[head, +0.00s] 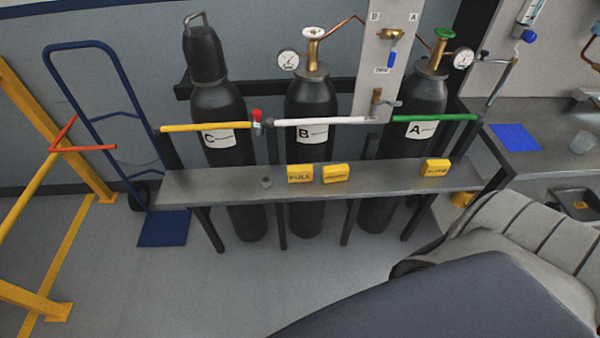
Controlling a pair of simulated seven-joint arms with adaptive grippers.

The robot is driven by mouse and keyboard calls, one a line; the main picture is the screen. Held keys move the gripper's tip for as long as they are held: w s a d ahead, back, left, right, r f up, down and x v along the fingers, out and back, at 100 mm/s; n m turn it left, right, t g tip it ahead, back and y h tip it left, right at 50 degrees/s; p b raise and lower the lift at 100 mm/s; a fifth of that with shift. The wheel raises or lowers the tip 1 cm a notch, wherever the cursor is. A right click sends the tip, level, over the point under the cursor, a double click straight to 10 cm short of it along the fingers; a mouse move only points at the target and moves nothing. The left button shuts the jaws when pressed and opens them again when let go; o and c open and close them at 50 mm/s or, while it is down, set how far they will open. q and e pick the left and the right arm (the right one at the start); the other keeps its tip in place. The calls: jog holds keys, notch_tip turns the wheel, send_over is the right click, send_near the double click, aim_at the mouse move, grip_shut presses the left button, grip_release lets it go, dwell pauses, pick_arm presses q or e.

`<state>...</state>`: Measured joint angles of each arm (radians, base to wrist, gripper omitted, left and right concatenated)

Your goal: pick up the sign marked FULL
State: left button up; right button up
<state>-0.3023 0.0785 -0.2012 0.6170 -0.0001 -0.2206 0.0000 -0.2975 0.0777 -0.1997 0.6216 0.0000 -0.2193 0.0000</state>
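The yellow sign marked FULL (300,174) stands on the narrow grey shelf (225,184) in front of the gas cylinders. Just right of it is a second yellow sign (335,173), its lettering too small to read. A third yellow sign (435,168) is further right on the same shelf, also unreadable. Neither of my grippers shows in the head view.
Behind the shelf stand cylinders C (219,105), B (312,100) and A (412,98), with yellow, white and green bars across them. A blue hand truck (103,120) stands left. A large dark shape fills the lower right.

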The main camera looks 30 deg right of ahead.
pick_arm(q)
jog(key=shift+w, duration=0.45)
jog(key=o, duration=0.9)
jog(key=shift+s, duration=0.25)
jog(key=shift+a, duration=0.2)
